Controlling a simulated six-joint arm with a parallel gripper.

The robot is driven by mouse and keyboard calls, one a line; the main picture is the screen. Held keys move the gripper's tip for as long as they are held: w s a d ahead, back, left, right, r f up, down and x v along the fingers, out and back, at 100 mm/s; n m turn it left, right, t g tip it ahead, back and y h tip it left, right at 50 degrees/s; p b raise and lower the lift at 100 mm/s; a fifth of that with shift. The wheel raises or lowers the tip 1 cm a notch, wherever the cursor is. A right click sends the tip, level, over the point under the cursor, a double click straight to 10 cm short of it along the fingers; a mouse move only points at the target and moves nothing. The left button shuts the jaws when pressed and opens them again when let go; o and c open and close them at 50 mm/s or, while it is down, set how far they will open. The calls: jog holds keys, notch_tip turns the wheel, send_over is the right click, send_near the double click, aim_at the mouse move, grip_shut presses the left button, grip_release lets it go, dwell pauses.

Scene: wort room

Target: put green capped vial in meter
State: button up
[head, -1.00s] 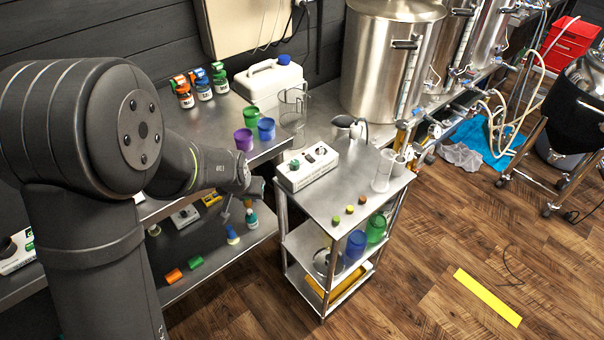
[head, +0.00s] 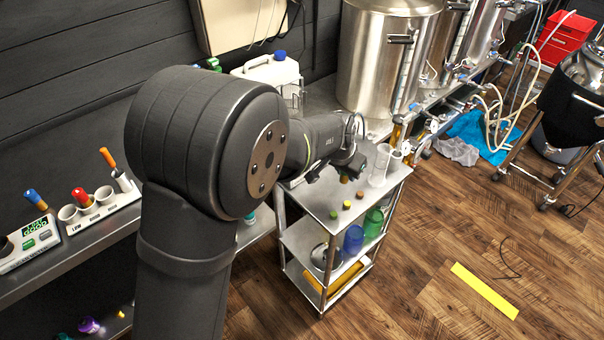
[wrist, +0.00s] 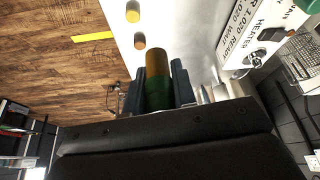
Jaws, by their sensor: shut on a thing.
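My gripper (wrist: 158,82) is shut on a vial (wrist: 157,62) with a green end toward the palm and an amber-brown end pointing out between the fingers. In the head view my gripper (head: 335,172) is above the small steel cart, and the vial's amber end (head: 344,179) shows just under it. A white instrument box (wrist: 262,35) with printed labels and a dark knob is to the right of the gripper in the wrist view. In the head view my arm mostly hides it. I cannot tell whether it is the meter.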

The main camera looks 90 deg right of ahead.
send_over(326, 182)
jog(key=a, duration=0.1)
jog(key=f, duration=0.5)
jog(key=shift+w, duration=0.4)
jog(key=shift+a+f, duration=0.1)
jog(key=shift+f, duration=1.7)
jog(key=shift+f, duration=0.2)
jog(key=o, duration=1)
jog(key=shift+r, duration=0.1)
jog(key=v, duration=1.1)
jog(key=shift+r, duration=0.1)
jog(key=shift+o, duration=0.3)
jog(key=shift+w+a+r, duration=0.2)
jog(key=shift+r, duration=0.25)
